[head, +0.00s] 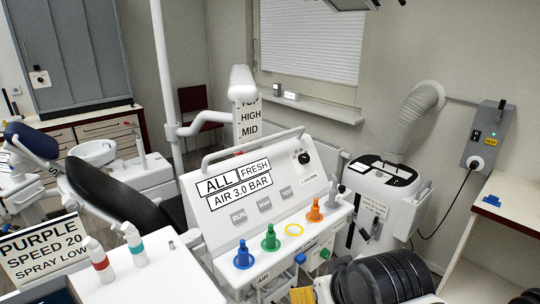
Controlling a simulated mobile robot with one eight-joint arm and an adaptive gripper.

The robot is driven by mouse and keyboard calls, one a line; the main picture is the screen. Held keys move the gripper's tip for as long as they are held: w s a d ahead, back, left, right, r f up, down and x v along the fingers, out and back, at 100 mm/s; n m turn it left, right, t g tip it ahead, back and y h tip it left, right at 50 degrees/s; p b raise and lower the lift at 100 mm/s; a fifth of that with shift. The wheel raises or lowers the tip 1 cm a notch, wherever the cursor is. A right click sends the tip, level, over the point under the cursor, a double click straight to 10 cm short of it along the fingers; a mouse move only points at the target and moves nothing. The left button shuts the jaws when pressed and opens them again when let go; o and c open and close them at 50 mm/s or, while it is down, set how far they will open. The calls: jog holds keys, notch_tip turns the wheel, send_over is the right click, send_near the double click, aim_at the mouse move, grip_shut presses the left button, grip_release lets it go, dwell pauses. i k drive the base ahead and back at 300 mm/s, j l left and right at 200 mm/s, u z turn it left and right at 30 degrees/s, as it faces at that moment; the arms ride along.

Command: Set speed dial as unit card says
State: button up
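A white dental unit panel (286,193) stands tilted at the centre. The black round dial (304,158) is at its upper right, with small numbers around it and "1,000/MIN" below; its pointer setting is too small to read. A card (43,251) at the lower left reads "PURPLE SPEED 20 SPRAY LOW". A sign (228,183) on the panel reads "ALL FRESH AIR 3.0 BAR". Black ribbed parts at the bottom right seem to be my arm. My gripper's fingertips do not show.
Grey buttons (264,206) line the panel. A white suction unit (380,196) stands right of the panel.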

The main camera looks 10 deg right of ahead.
aim_at(304, 158)
jog(key=i+l, duration=0.15)
jog(key=l, duration=0.2)
jog(key=i+l+u, duration=0.15)
jog(key=i+l, duration=0.2)
jog(key=l, duration=0.3)
jog(key=i+l+u, duration=0.15)
jog(key=l, duration=0.2)
